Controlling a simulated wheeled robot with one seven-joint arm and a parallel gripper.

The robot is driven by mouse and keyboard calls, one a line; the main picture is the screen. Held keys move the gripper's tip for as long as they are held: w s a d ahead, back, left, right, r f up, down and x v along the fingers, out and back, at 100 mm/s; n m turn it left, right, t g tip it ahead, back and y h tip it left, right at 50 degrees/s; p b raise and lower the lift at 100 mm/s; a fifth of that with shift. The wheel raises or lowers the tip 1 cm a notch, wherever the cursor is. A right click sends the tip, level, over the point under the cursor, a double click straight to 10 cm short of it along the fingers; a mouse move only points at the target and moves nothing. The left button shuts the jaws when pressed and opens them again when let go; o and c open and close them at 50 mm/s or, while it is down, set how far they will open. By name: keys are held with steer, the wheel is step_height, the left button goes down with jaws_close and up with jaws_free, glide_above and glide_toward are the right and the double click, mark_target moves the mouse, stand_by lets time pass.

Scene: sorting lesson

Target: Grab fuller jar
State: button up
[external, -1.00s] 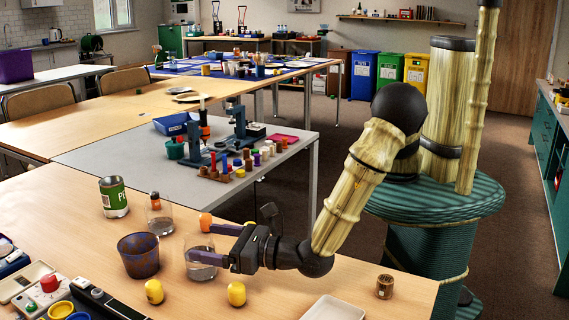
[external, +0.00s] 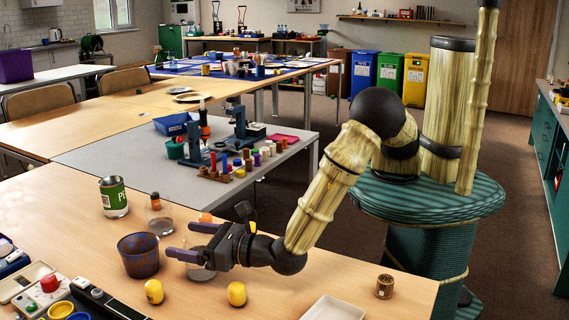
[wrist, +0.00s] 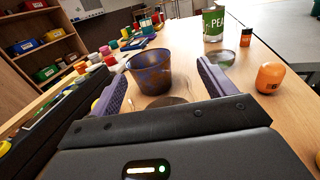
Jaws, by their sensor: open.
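A clear glass jar (external: 201,274) stands at my gripper, partly hidden by the fingers. It holds some clear liquid, its level hard to judge. In the wrist view its faint round outline (wrist: 168,101) lies between the fingers. A second clear glass jar (external: 165,224) stands farther back on the table, with a shallow layer of liquid; it also shows beyond the right finger in the wrist view (wrist: 224,57). My gripper (external: 181,240) is open and low over the table, its purple fingers reaching left on either side of the near jar. I cannot tell whether they touch it.
A dark purple cup (external: 139,257) stands just past the fingertips.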

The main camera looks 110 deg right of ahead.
steer(key=c, duration=1.2)
steer(key=shift+c, duration=0.2)
steer(key=shift+r, duration=0.3)
jaws_close()
step_height(320, 180, up, 9)
steer(key=p, duration=0.1)
steer(key=shift+r, duration=0.2)
